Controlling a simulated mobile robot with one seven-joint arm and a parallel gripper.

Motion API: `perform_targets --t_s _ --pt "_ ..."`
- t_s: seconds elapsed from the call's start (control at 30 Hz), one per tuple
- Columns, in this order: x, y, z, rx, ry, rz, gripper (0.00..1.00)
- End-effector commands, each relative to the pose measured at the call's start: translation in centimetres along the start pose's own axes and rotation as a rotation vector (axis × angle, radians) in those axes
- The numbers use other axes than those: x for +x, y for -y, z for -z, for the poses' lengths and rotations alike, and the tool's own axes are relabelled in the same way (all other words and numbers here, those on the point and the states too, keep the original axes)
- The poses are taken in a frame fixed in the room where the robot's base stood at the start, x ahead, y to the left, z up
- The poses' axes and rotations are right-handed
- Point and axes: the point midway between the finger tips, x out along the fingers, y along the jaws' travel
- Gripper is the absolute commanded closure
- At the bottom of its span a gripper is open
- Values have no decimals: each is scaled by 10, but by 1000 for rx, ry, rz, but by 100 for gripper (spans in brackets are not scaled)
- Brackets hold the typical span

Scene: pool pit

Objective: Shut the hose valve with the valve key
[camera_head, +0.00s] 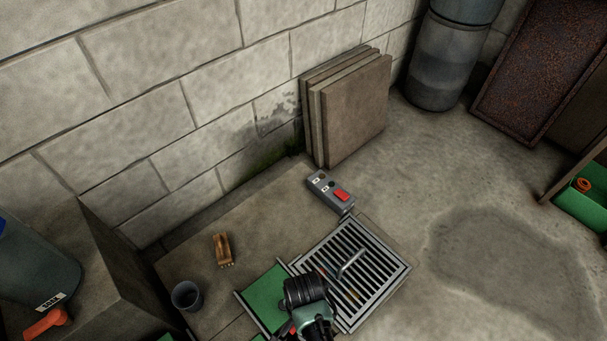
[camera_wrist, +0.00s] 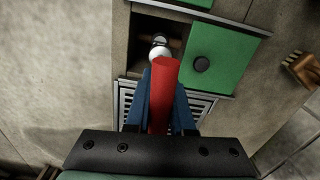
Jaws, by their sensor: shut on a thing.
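My gripper (camera_wrist: 163,75) is shut on a red bar-like handle (camera_wrist: 161,105), which I take to be the valve key; its two blue fingers lie on either side. Beyond the handle's far end, a pale round metal fitting (camera_wrist: 159,47) shows in a dark opening. I cannot tell whether it belongs to the key or the hose valve, or whether they touch. In the head view my gripper (camera_head: 303,325) is at the bottom, by the green panel (camera_head: 263,298) and grate; my wrist hides most of the key.
The green panel (camera_wrist: 222,58) with a black knob lies beside the opening. A grate (camera_head: 372,261) with a raised handle, a grey box (camera_head: 322,187) with a red switch, a brush (camera_head: 222,250) and a cup (camera_head: 187,296) are near. Slabs (camera_head: 352,110) lean on the wall.

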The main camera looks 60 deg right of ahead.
Motion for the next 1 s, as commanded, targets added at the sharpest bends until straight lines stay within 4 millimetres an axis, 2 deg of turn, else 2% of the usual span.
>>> perform_targets --t_s 0.43,0.5,1.0 --pt "5 0 0 -603 -2 -1 100" --pt "-7 -1 -1 -705 1 -5 100" --pt "-5 0 0 -1403 -1 -7 100"
